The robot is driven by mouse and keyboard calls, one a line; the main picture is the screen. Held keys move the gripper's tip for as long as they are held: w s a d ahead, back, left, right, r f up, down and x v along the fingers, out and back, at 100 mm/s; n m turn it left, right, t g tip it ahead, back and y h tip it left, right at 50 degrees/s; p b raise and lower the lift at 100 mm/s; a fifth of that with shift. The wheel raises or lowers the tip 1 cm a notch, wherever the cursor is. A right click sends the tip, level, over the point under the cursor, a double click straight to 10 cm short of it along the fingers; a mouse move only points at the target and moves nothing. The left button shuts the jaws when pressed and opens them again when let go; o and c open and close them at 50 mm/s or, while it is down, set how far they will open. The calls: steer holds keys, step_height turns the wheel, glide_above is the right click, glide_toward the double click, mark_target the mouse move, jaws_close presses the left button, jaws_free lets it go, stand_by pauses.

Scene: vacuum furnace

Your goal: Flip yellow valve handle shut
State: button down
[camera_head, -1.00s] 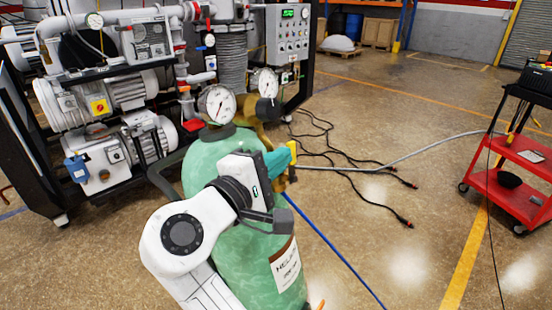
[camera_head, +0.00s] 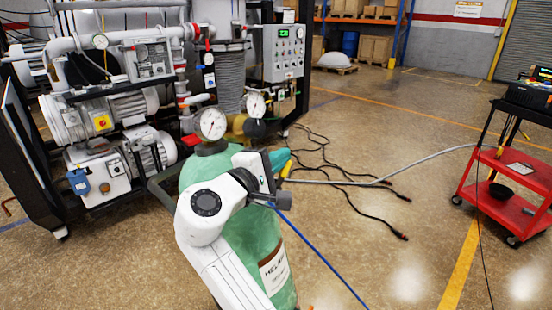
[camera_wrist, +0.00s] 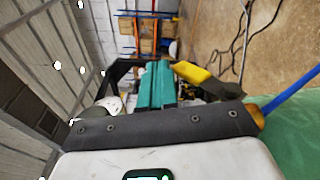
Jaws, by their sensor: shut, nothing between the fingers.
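The yellow valve handle (camera_head: 286,168) is at the top right of the green helium cylinder (camera_head: 262,238). My gripper (camera_head: 279,157) is shut and empty, with its teal fingers beside the handle. In the wrist view the closed fingers (camera_wrist: 155,86) lie just left of the yellow handle (camera_wrist: 205,80), which slants across the picture. I cannot tell whether they touch. My wrist hides the valve body and part of the cylinder top. A round dial gauge (camera_head: 211,123) and a second gauge (camera_head: 254,104) stand beyond the cylinder.
A blue hose (camera_head: 318,250) and a grey hose (camera_head: 420,165) run from the valve area. Black cables (camera_head: 345,175) lie on the floor. The pump rack (camera_head: 110,110) stands at the back left.

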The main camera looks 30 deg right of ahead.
steer(key=shift+w+d+p, duration=0.1)
steer(key=shift+d+p, duration=0.15)
steer(key=shift+p, duration=0.1)
steer(key=shift+w+d+f+g+y+p, duration=0.1)
steer(key=shift+d+f+g+y+p, duration=0.25)
steer(key=shift+g, duration=0.25)
steer(key=shift+a, duration=0.1)
stand_by(0.6)
steer(key=b+v, duration=0.2)
steer(key=v, duration=0.8)
steer(key=shift+s+a+b, duration=0.2)
steer(key=shift+a+b, duration=0.1)
steer(key=shift+b, duration=0.1)
steer(key=shift+r, duration=0.15)
